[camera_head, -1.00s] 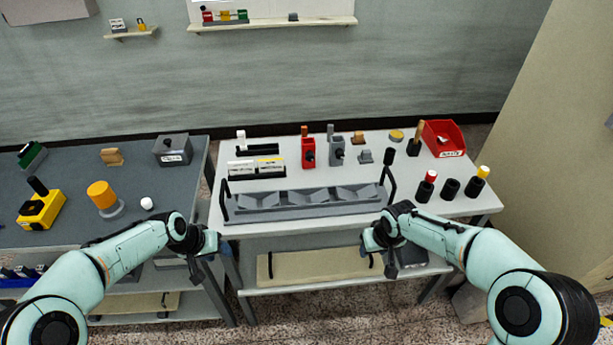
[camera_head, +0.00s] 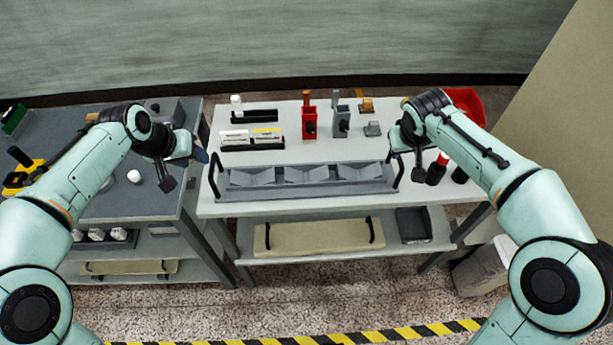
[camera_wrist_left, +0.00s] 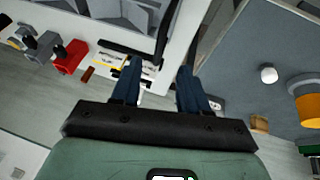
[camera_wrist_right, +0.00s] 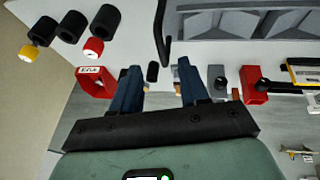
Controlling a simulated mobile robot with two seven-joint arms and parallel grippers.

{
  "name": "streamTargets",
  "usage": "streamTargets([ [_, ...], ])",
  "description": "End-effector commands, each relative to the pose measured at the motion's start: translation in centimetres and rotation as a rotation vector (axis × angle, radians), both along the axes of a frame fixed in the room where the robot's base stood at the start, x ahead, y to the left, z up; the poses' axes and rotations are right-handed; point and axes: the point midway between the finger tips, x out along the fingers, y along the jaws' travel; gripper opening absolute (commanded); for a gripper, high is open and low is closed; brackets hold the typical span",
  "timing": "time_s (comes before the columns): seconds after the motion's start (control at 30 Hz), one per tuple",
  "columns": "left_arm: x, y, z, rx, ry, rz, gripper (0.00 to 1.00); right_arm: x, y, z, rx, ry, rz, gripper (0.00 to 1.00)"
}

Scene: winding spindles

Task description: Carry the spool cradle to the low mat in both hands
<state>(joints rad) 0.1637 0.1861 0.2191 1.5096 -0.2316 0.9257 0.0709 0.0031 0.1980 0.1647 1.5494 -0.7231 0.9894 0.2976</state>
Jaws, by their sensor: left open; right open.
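The spool cradle (camera_head: 303,192) is a long grey tray with V-shaped rests and a black upright handle at each end. It sits along the front of the white table. My left gripper (camera_head: 186,170) is open and empty, left of the left handle (camera_head: 213,174); that handle also shows beyond the fingers in the left wrist view (camera_wrist_left: 165,35). My right gripper (camera_head: 408,158) is open, close to the right handle (camera_head: 394,165). In the right wrist view this handle (camera_wrist_right: 162,30) stands ahead of the fingers, apart from them. A beige mat (camera_head: 312,238) with black end strips lies on the low shelf.
A dark grey bin (camera_head: 412,225) stands right of the mat on the shelf. Behind the cradle are card holders (camera_head: 252,139), a red block (camera_head: 310,122) and a grey block (camera_head: 342,122). A grey table (camera_head: 140,205) adjoins at left. The floor in front is clear.

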Motion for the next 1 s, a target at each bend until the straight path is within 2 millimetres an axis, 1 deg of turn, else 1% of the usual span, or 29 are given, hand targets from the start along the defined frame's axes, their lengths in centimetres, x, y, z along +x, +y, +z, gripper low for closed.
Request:
streamTargets([
  [0.03,0.3,-0.2,-0.8,-0.001,0.005,-0.001,0.44,0.2,-0.2,-0.8,0.000,0.005,-0.001,0.44],
  [0.3,2.2,-1.1,-5.6,-0.001,0.006,-0.002,0.44,2.2,-1.0,-5.6,0.001,0.005,-0.001,0.44],
  [0.53,3.8,-1.8,-9.2,-0.001,0.004,-0.002,0.44,3.8,-1.8,-9.2,0.001,0.004,-0.001,0.44],
  [0.7,4.5,-2.1,-10.7,-0.001,0.002,-0.002,0.44,4.5,-2.0,-10.7,0.001,0.002,0.000,0.44],
  [0.83,4.7,-2.1,-11.1,0.000,0.000,-0.001,0.44,4.7,-2.1,-11.1,0.001,0.001,-0.001,0.44],
  [1.0,4.7,-2.2,-11.2,0.000,0.000,-0.001,0.44,4.7,-2.2,-11.2,0.001,0.001,0.000,0.44],
])
